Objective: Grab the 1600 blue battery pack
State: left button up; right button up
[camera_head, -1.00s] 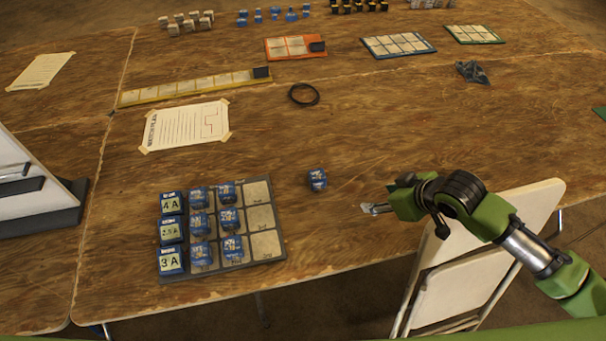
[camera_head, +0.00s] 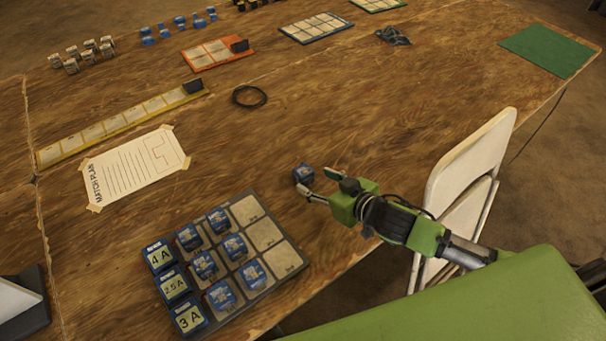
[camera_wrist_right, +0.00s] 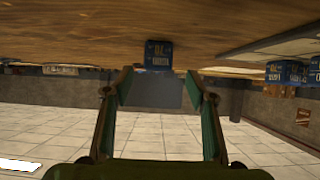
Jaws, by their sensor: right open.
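A single blue battery pack (camera_head: 303,174) stands alone on the wooden table, right of the charging tray. My right gripper (camera_head: 318,182) is open, its fingertips close to this pack and pointing at it. In the right wrist view, which looks upside down, the pack (camera_wrist_right: 158,55) sits centred ahead of the two spread fingers (camera_wrist_right: 160,84), with nothing gripped. Its label is too small to read surely. Several similar blue packs stand in the dark tray (camera_head: 292,262); some (camera_wrist_right: 285,72) show at the right of the wrist view. My left gripper is not in view.
Blue blocks marked 4A, 2.5A and 3A (camera_head: 188,317) line the tray's left side. A white folding chair (camera_head: 470,170) stands at the table edge near my right arm. A black cable ring (camera_head: 250,96) and taped paper (camera_head: 135,168) lie farther back. Table beyond the pack is clear.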

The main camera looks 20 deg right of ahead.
aim_at(309, 177)
jog(key=shift+x, duration=1.2)
jog(key=shift+w+a+f, duration=0.15)
jog(key=shift+w, duration=0.2)
jog(key=x, duration=0.4)
jog(key=shift+w+f, duration=0.25)
jog(key=shift+w, duration=0.05)
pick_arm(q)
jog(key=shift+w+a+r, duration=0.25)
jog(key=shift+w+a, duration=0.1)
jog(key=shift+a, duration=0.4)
pick_arm(e)
jog(key=c, duration=1.4)
